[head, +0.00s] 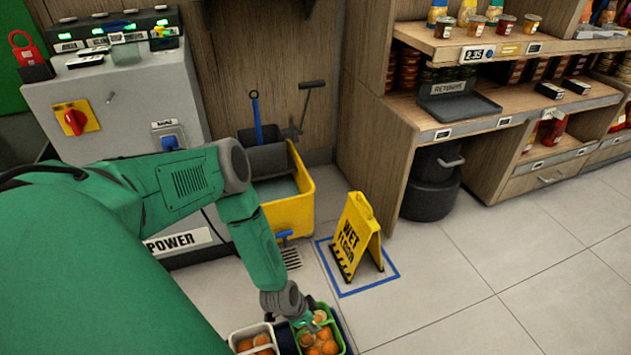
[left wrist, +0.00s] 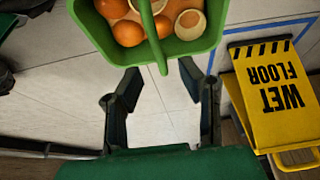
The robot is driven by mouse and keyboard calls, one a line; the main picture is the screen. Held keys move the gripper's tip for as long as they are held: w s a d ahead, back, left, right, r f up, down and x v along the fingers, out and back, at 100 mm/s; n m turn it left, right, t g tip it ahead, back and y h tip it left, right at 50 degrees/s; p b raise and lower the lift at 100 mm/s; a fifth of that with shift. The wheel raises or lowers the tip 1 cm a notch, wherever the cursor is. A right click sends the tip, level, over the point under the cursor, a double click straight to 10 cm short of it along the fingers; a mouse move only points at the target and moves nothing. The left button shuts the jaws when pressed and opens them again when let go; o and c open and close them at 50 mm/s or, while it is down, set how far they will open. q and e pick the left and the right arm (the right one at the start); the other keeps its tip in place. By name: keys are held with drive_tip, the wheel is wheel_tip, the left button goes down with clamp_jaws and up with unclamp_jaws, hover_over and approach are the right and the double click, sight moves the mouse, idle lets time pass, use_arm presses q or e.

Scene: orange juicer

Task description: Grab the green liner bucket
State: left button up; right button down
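The green liner bucket (head: 342,335) stands on the floor at the bottom of the head view, with oranges inside. In the left wrist view the bucket (left wrist: 192,46) fills the top middle, holding oranges and pale cut halves. Its green handle (left wrist: 154,38) arches toward me, and its lower end shows between my fingertips. My left gripper (left wrist: 160,72) is open, its two dark fingers apart on either side of the handle's end. I cannot tell whether they touch it. In the head view my left gripper (head: 306,322) is over the bucket, partly hiding it. My right gripper is out of view.
A white bucket (head: 234,337) with oranges stands left of the green one. A yellow wet floor sign (head: 357,235) stands close behind, inside a blue floor outline. A yellow mop bucket (head: 293,214) and a grey power cabinet (head: 130,110) stand further back. Floor at the right is clear.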

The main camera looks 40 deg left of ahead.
use_arm(q)
drive_tip(key=b+x, duration=0.2)
drive_tip(key=x, duration=0.1)
drive_tip(key=s+b+x, duration=0.1)
drive_tip(key=shift+w+f, duration=0.15)
drive_tip(key=shift+f, duration=0.3)
drive_tip(key=shift+w+a+f, duration=0.1)
drive_tip(key=shift+a+f, duration=0.05)
drive_tip(key=shift+f, duration=0.05)
drive_tip(key=shift+a, duration=0.1)
clamp_jaws()
drive_tip(key=shift+d+r, duration=0.1)
drive_tip(key=shift+d, duration=0.15)
